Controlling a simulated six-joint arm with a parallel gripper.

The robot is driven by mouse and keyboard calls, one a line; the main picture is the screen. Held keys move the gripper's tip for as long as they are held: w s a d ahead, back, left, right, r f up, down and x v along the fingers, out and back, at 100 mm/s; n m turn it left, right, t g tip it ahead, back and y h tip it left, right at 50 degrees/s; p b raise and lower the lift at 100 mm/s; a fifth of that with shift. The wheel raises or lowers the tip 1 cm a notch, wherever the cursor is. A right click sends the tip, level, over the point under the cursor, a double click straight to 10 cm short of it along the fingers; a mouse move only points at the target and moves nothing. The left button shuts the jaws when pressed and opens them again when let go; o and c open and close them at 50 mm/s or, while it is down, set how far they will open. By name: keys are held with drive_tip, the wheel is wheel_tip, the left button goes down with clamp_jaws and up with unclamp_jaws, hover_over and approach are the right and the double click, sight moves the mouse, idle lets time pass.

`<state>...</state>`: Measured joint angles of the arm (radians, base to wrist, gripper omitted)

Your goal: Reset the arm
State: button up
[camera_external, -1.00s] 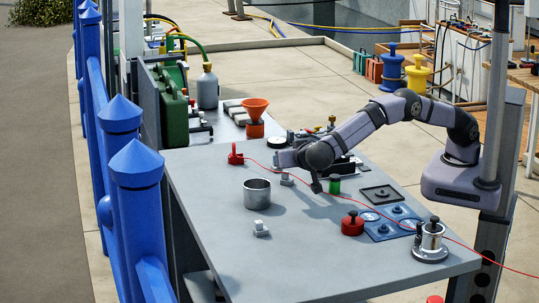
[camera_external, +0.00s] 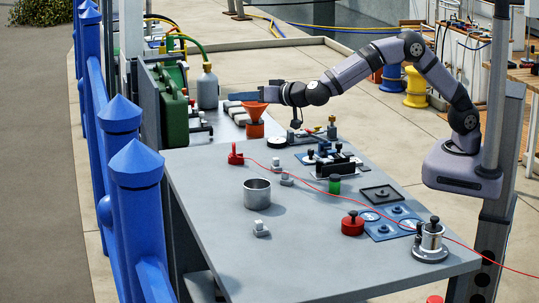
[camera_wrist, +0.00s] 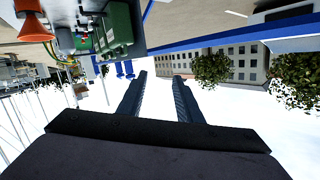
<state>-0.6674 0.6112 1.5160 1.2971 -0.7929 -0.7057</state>
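My arm is raised above the far side of the grey table (camera_external: 215,175), bent at the elbow. My gripper (camera_external: 243,96) points to the left in the external view, level with the top of the orange funnel (camera_external: 254,112). In the wrist view my gripper (camera_wrist: 160,85) has its two dark fingers apart with nothing between them. That view looks outward, upside down, at sky and buildings.
On the table are a metal cup (camera_external: 257,194), a red item (camera_external: 235,154), a green cylinder (camera_external: 334,184), a red knobbed pot (camera_external: 353,223) and a silver winch (camera_external: 430,242). A red line crosses it. A green can (camera_external: 174,115) and grey bottle (camera_external: 208,88) stand behind.

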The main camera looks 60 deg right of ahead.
drive_tip(key=s+d+f+n+g+y+p, duration=0.1)
drive_tip(key=s+d+f+g, duration=0.3)
drive_tip(key=s+d, duration=0.3)
drive_tip(key=s+d+f+n+g+y+p, duration=0.1)
drive_tip(key=s+d+f+n+g+p, duration=0.1)
drive_tip(key=s+d+f+g, duration=0.2)
drive_tip(key=s+d+f+n+g+y+p, duration=0.1)
drive_tip(key=s+d+f+g, duration=0.3)
drive_tip(key=s+d, duration=0.6)
drive_tip(key=shift+s+d+n+p, duration=0.1)
drive_tip(key=shift+s+n+p, duration=0.2)
drive_tip(key=shift+s, duration=1.7)
drive_tip(key=shift+s+d+n+p, duration=0.1)
drive_tip(key=shift+s+n+p, duration=0.15)
drive_tip(key=shift+s, duration=1.75)
drive_tip(key=s+d+f+g+h, duration=0.1)
drive_tip(key=s+d+g, duration=0.2)
drive_tip(key=s, duration=0.7)
drive_tip(key=shift+s+d+f+g+p, duration=0.15)
drive_tip(key=shift+s+d+g+p, duration=0.2)
drive_tip(key=shift+d, duration=0.85)
drive_tip(key=shift+o, duration=0.5)
drive_tip(key=shift+m, duration=0.25)
